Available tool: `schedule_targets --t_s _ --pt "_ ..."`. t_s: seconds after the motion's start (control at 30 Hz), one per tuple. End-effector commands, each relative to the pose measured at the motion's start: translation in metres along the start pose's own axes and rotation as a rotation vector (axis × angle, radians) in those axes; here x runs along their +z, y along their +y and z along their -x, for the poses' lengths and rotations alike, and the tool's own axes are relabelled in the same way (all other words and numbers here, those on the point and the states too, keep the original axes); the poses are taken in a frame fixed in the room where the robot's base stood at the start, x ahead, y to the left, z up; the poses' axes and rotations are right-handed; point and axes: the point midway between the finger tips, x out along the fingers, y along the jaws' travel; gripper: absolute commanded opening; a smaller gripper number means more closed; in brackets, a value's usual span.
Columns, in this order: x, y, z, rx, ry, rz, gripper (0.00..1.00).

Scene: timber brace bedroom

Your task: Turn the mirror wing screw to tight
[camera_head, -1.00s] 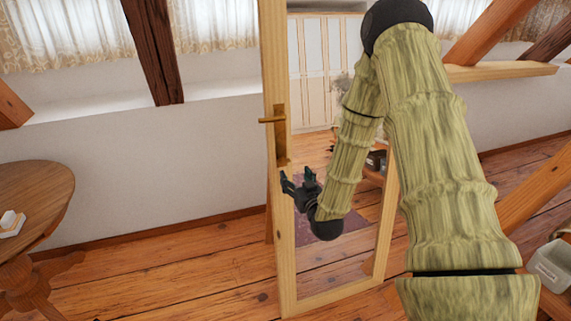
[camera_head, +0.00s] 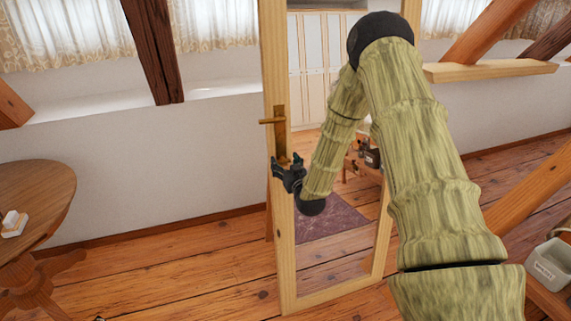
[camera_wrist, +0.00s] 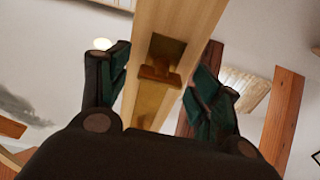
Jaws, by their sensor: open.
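The tall standing mirror (camera_head: 335,268) has a pale wooden frame. On its left post is a brass plate (camera_head: 281,143) with a brass wing screw (camera_head: 271,121), its bar roughly level. My gripper (camera_head: 286,160) is open and empty, in front of the left post just below the wing screw. In the wrist view, the wing screw (camera_wrist: 159,75) shows ahead between the spread fingers of my gripper (camera_wrist: 160,82), apart from both. The plate's lower end is partly hidden by my gripper in the head view.
A round wooden table (camera_head: 35,200) with small white items stands at the left. A grey bin (camera_head: 551,265) is at the lower right. Slanted timber braces stand behind and at the right.

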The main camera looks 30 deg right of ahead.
Motion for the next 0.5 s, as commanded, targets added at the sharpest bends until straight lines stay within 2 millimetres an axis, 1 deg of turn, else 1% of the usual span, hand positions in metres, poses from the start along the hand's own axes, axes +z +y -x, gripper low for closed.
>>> schedule_targets --t_s 0.1,0.13,0.27,0.3,0.37,0.5 --pt "0.0000 -0.0001 0.0001 0.000 0.000 0.000 0.64" --pt "0.0000 -0.0001 0.0002 0.000 0.000 0.000 0.61" --pt "-0.0001 -0.0001 0.0002 0.000 0.000 0.000 0.37" --pt "-0.0001 -0.0001 0.0002 0.000 0.000 0.000 0.30" --pt "-0.0001 -0.0001 0.0003 0.000 0.000 0.000 0.19" --pt "0.0000 0.0000 0.0003 0.000 0.000 -0.001 0.19"
